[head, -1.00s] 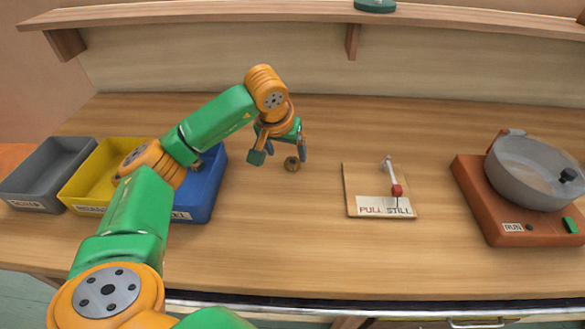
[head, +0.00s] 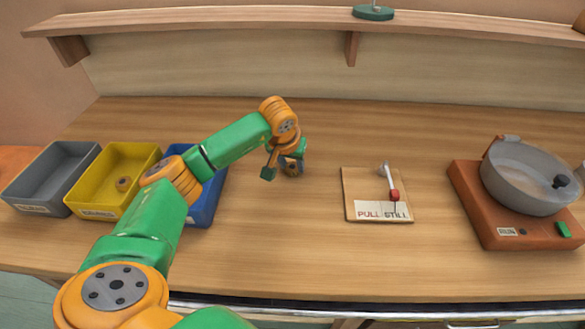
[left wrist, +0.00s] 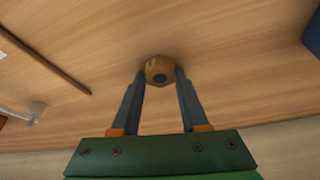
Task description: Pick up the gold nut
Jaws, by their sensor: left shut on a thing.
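The gold nut (left wrist: 159,70) shows in the left wrist view between the tips of my left gripper (left wrist: 159,76). The fingers touch it on both sides. In the head view my left gripper (head: 284,170) is low over the middle of the table, shut on the nut, which is mostly hidden there by the fingers. I cannot tell whether the nut still touches the wood. My right gripper is in no view.
A lever board (head: 359,210) and an orange machine with a grey bowl (head: 520,190) are at the right. A shelf (head: 250,14) runs along the back.

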